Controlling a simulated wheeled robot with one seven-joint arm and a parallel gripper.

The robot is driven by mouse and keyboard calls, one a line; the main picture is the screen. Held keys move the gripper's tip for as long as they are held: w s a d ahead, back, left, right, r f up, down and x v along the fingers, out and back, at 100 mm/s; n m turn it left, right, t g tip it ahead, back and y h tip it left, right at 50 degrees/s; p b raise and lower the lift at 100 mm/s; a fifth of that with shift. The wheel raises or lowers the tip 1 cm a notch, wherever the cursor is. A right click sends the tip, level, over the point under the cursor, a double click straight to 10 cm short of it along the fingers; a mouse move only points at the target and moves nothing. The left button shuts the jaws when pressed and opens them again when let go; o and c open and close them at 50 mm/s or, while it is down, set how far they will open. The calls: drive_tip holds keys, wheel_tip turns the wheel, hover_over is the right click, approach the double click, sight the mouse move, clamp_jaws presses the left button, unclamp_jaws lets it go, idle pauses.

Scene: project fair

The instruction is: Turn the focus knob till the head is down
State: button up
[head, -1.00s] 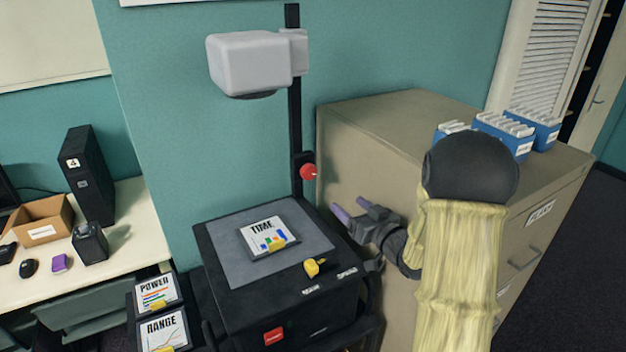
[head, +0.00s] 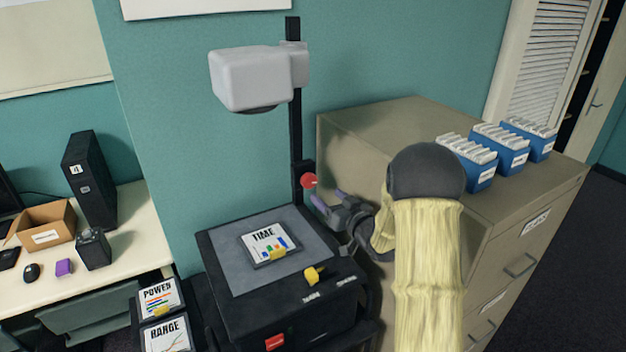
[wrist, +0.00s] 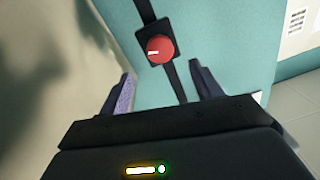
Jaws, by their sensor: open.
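The red focus knob (head: 308,181) sits on a black block on the projector's dark post (head: 295,130). The grey projector head (head: 255,78) is on the upper part of the post, well above the stage (head: 262,270). My gripper (head: 330,200) is open and empty, just right of and below the knob, apart from it. In the wrist view the knob (wrist: 160,50) lies ahead, beyond the gap between my fingertips (wrist: 162,80). Its white mark points left there.
A TIME slide (head: 264,242) lies on the stage, with a yellow piece (head: 314,274) near its front. The beige cabinet (head: 390,125) stands close on the right, bearing blue file boxes (head: 498,148). POWER (head: 159,298) and RANGE (head: 167,335) slides are at lower left.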

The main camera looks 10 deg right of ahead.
sight(312, 183)
drive_tip(key=p+x, duration=0.3)
drive_tip(key=x, duration=0.5)
drive_tip(key=shift+w+a, duration=0.1)
drive_tip(key=shift+w, duration=0.15)
drive_tip(key=c, duration=1)
